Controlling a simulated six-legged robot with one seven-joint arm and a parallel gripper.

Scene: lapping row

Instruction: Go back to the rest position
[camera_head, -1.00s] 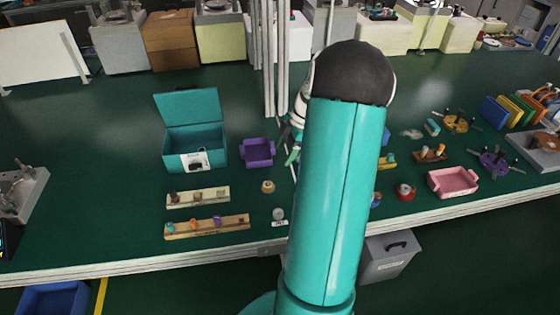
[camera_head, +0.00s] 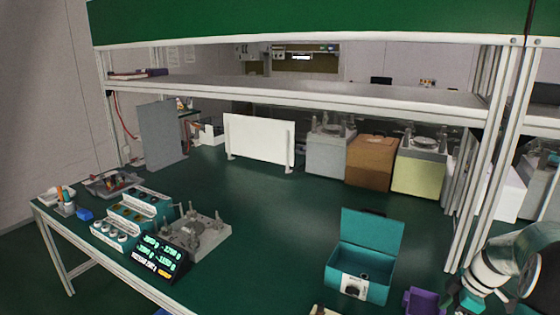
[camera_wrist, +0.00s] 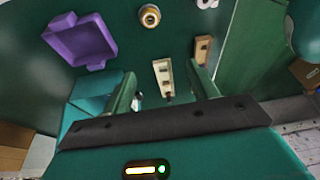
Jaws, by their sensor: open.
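My gripper (camera_wrist: 161,72) is open in the wrist view, its two green fingers apart with nothing held between them. It hangs over the green bench top. A purple tray (camera_wrist: 78,42) lies to the left of the fingers, apart from them. A round brass-coloured part (camera_wrist: 149,16) is beyond the fingertips. In the head view my arm comes in at the lower right edge, with the gripper (camera_head: 462,298) low in the picture. Its fingertips are hard to make out there.
An open teal box (camera_head: 362,285) stands left of my gripper, with the purple tray (camera_head: 424,301) between them. Shelf posts (camera_head: 474,195) rise behind. A lapping machine (camera_head: 196,240) and a lit display (camera_head: 160,259) are at left. The middle bench is clear.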

